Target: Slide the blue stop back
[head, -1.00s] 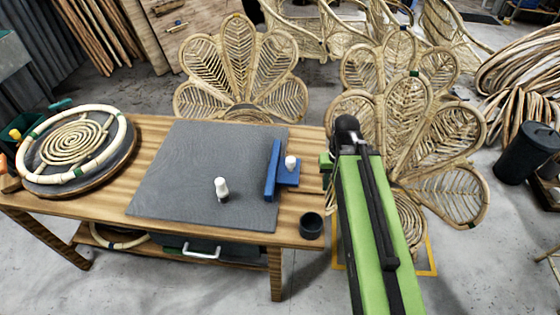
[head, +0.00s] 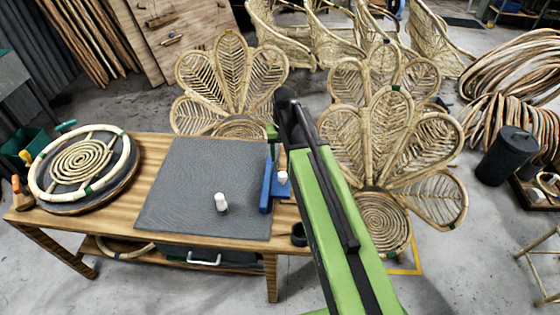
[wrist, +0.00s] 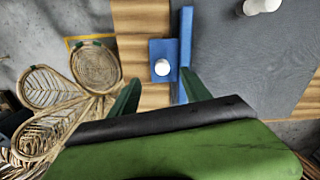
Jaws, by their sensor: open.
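The blue stop (head: 265,190) is an upright blue bar with a flat blue plate and a white knob (head: 283,178) on its right side. It lies at the right edge of the grey mat on the wooden table. In the wrist view the blue stop (wrist: 186,40) is ahead of the fingers, its white knob (wrist: 162,68) just beyond the gap between them. My gripper (wrist: 161,90) is open and empty, its two green fingers apart. In the head view my arm hides part of the table's right end; whether a finger touches the stop I cannot tell.
A white peg (head: 221,203) stands on the grey mat (head: 180,190), left of the stop. A dark cup (head: 298,235) is at the table's front right, partly behind my arm. A round rattan piece (head: 83,160) lies at the left end. Rattan chair backs (head: 385,150) stand close behind and right.

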